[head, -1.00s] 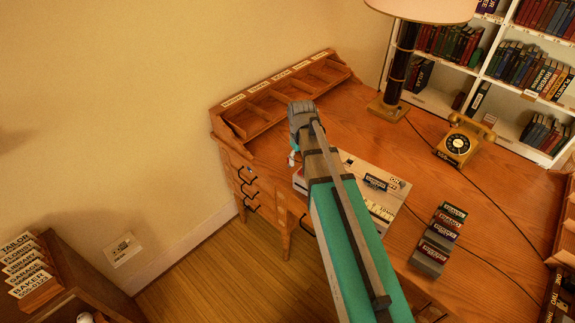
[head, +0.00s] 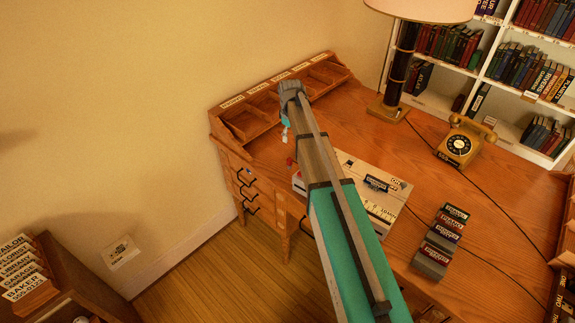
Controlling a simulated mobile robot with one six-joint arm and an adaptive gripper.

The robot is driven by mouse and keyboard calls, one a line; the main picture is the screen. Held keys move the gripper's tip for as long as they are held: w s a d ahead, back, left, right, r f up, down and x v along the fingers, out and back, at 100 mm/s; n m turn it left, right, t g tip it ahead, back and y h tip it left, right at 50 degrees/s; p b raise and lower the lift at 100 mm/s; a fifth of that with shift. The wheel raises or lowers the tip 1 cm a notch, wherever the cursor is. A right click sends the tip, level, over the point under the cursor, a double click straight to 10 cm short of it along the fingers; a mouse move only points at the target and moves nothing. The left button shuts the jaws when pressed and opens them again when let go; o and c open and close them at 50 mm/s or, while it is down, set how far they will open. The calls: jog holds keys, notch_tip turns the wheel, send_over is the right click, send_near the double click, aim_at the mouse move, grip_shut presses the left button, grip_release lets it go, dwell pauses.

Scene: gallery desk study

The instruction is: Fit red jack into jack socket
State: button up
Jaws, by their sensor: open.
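A small red spot, which looks like the red jack (head: 291,161), shows at the left end of a pale switch panel (head: 345,163) on the desk. It is too small to tell whether it sits in a socket or just stands there. The jack socket itself cannot be made out. My gripper (head: 285,138) hangs above and slightly left of the red spot, apart from it, open and empty. My arm crosses the panel and hides part of its middle.
A desk organiser (head: 250,128) with labelled compartments stands behind. A lamp (head: 390,108), a yellow dial telephone (head: 459,143) and a rack of labelled blocks (head: 432,262) stand on the desk (head: 400,145). Dark cords cross the right side. The desk's middle back is clear.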

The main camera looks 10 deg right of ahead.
aim_at(290, 159)
jog(key=shift+f+b, duration=4.15)
jog(key=shift+f, duration=0.15)
jog(key=shift+w+f+b, duration=0.15)
jog(key=shift+f+b, duration=1.15)
jog(key=shift+w+f+b, duration=0.1)
jog(key=shift+f+b, duration=1.2)
grip_shut()
